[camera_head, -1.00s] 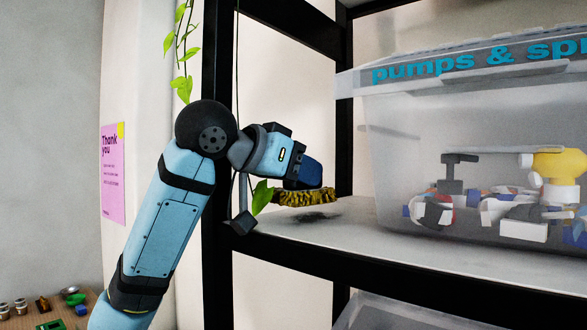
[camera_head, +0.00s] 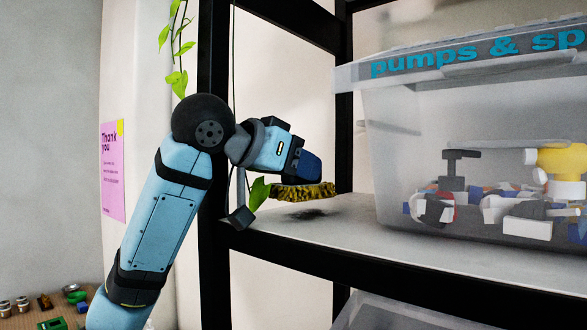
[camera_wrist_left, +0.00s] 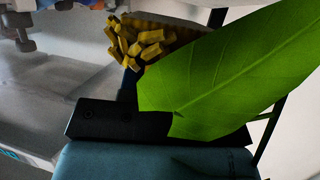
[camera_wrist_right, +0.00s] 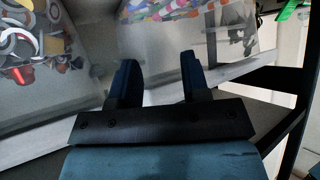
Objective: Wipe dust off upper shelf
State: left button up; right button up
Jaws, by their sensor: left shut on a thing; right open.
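My left gripper (camera_head: 305,168) is shut on a yellow-brown duster with a shaggy underside (camera_head: 303,191). It holds the duster above the left end of the upper shelf (camera_head: 350,232). A dark dust patch (camera_head: 308,214) lies on the shelf just below the duster, with a small gap between them. In the left wrist view the duster's yellow tufts (camera_wrist_left: 145,42) show past a large green leaf (camera_wrist_left: 230,75) that hides much of the gripper. My right gripper (camera_wrist_right: 155,82) is open and empty in the right wrist view; it is outside the head view.
A clear bin labelled "pumps & sp..." (camera_head: 400,150) stands on the shelf to the right of the duster. A black shelf post (camera_head: 213,180) and a hanging vine (camera_head: 176,80) are close to my left arm. Bins (camera_wrist_right: 130,50) stand before my right gripper.

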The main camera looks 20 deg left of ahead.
pick_arm(q)
jog(key=shift+w+d, duration=0.1)
jog(key=shift+w, duration=0.1)
jog(key=shift+s+f, duration=0.1)
jog(key=shift+f, duration=0.05)
jog(key=shift+s, duration=0.3)
jog(key=shift+s+a, duration=0.35)
jog(key=shift+w+d+r, duration=0.1)
jog(key=shift+w+d, duration=0.1)
jog(key=shift+w, duration=0.2)
jog(key=shift+w+d+r, duration=0.1)
jog(key=shift+w+d, duration=0.05)
jog(key=shift+w, duration=0.25)
jog(key=shift+w+r, duration=0.1)
jog(key=shift+w, duration=0.05)
